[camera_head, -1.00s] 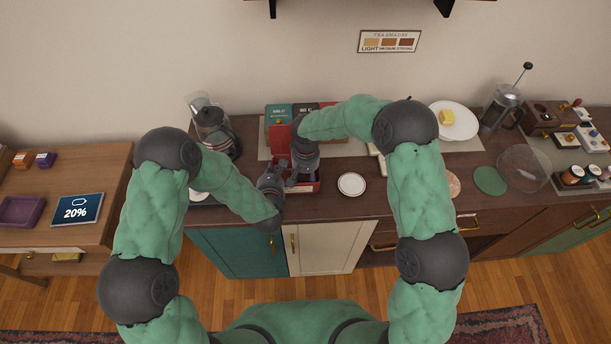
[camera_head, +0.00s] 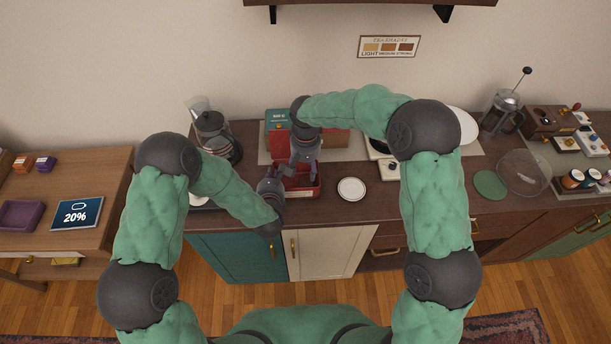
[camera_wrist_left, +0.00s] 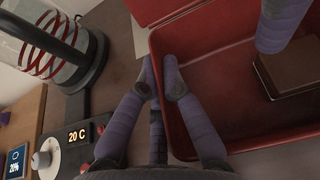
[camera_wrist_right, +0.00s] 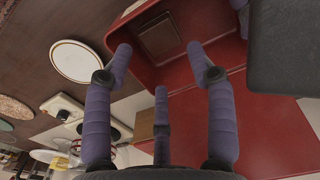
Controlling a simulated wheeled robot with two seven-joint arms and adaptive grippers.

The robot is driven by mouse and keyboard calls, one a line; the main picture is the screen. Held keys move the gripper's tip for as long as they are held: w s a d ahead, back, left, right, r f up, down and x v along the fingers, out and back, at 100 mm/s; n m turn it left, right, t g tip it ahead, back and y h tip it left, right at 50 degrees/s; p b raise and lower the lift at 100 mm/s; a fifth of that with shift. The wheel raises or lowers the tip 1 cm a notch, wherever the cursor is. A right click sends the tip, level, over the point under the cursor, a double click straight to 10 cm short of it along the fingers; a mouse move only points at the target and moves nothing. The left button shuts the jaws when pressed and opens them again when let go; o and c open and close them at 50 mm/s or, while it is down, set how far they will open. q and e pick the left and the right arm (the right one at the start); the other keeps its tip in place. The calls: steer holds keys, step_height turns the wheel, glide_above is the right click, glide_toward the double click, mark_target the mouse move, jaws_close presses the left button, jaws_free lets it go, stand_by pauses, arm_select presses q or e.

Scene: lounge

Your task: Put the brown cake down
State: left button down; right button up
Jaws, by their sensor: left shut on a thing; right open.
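The brown cake (camera_wrist_right: 160,38), a flat square block, lies on the floor of an open red tin (camera_head: 300,192), against one end. It also shows in the left wrist view (camera_wrist_left: 290,80), partly hidden by a finger of my right gripper. My left gripper (camera_wrist_left: 160,70) is shut on the near-left wall of the red tin (camera_wrist_left: 215,125). My right gripper (camera_wrist_right: 160,50) is open and empty, with its fingers above the tin and apart from the cake.
The tin's red lid (camera_head: 279,143) stands up behind it. A green disc (camera_head: 490,184) and a glass bowl (camera_head: 523,173) stand further right. The counter's front right is clear.

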mark_target(306, 181)
steer(key=shift+r, duration=2.15)
arm_select(q)
steer(key=c, duration=1.3)
jaws_free()
steer(key=v, duration=1.2)
arm_select(e)
steer(key=shift+s+f, duration=0.1)
